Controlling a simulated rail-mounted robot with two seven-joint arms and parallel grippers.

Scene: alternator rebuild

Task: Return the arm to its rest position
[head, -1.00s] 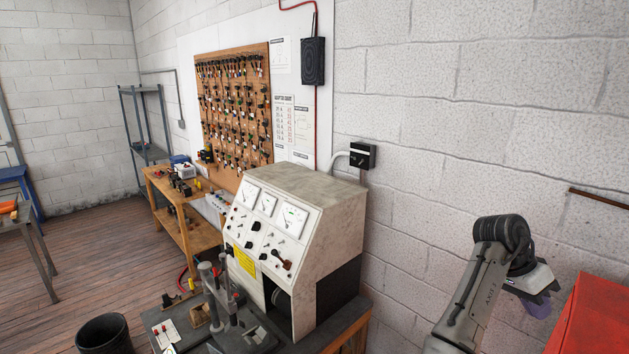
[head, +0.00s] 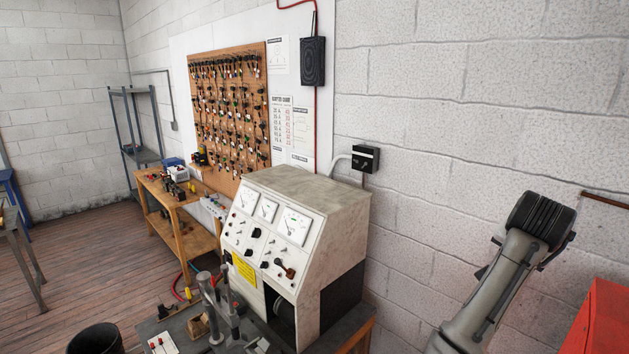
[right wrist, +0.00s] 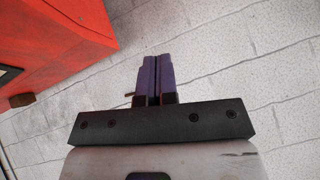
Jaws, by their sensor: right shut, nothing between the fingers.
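My right arm (head: 500,270) rises from the bottom right of the head view, in front of the white block wall. Its gripper is hidden behind the arm's dark end in that view. In the right wrist view my right gripper (right wrist: 157,60) shows two purple fingers pressed together with nothing between them. It is clear of all objects, with the wall behind it. My left gripper is not in either view.
A red cabinet (head: 606,318) stands at the lower right, close to my right arm; it also shows in the right wrist view (right wrist: 60,40). A test bench console (head: 320,215) stands on a workbench at centre. A wooden pegboard (head: 228,70) hangs behind. The wall (head: 480,120) is bare.

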